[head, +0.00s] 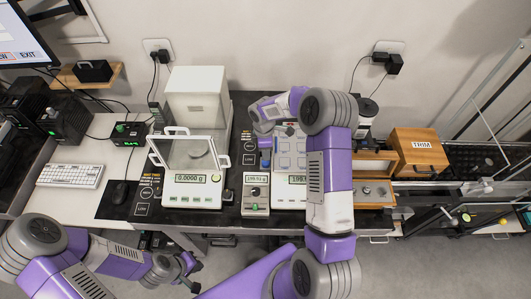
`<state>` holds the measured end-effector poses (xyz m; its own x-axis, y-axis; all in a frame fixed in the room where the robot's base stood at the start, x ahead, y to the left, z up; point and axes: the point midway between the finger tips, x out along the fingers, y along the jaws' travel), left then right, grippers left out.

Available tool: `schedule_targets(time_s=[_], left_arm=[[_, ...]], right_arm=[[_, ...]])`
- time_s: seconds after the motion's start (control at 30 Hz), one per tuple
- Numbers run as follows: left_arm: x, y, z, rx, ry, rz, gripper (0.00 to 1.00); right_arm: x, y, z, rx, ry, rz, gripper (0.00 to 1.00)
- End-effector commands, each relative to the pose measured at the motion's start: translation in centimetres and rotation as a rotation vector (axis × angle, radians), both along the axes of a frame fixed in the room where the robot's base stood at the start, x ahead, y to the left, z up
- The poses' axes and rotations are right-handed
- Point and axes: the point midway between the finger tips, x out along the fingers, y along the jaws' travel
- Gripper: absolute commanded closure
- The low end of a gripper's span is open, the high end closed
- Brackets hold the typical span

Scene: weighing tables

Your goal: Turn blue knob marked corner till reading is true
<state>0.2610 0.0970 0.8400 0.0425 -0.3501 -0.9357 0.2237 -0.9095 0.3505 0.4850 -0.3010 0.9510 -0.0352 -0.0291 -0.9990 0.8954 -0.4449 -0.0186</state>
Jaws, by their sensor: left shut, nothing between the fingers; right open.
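A small blue part (265,158), seemingly the blue knob, shows at the left edge of the right balance (289,196); its marking is too small to read. The right balance's display begins "199.9"; my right arm covers the rest of it and much of the balance. A small readout box (256,194) beside it shows about 199.91 g and has a dark knob. My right gripper (264,125) hangs just behind the blue part, open; its fingers are hard to make out, and I cannot tell whether it touches. My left gripper (187,266) is shut and empty, low before the table.
The left balance (195,190), with a glass draft shield, reads 0.0000 g. A white case (198,95) stands behind it. A wooden box (419,150) and a wooden weight tray (375,191) are at right.

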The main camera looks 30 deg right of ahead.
Motion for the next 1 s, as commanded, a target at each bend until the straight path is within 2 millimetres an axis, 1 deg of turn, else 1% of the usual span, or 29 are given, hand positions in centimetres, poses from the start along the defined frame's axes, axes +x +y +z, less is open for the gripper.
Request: schedule_targets(time_s=[0.03,0.17,0.27,0.5,0.6,0.7,0.8,1.0], left_arm=[[0.0,0.0,0.7,0.000,0.000,0.000,1.00],[0.0,0.0,0.9,0.000,0.001,0.001,1.00],[0.0,0.0,0.8,0.000,0.001,0.001,1.00],[0.0,0.0,0.8,0.000,0.001,0.001,1.00],[0.0,0.0,0.9,0.000,0.001,0.001,1.00],[0.0,0.0,0.9,0.000,0.001,0.001,1.00],[0.0,0.0,0.9,0.000,0.001,0.001,1.00],[0.0,0.0,0.9,0.000,0.001,0.001,1.00]], right_arm=[[-0.3,0.0,0.5,0.014,-0.012,0.016,0.54],[-0.3,0.1,0.1,0.032,-0.035,0.041,0.54],[-0.4,0.1,-1.0,0.033,-0.035,0.044,0.54],[-0.4,0.1,-4.9,0.032,-0.033,0.041,0.54],[-0.4,0.1,-6.1,0.032,-0.033,0.041,0.54],[-0.3,0.1,-6.9,0.031,-0.034,0.042,0.54],[-0.3,0.1,-7.2,0.030,-0.036,0.041,0.54],[-0.3,0.1,-7.3,0.030,-0.036,0.041,0.54]])
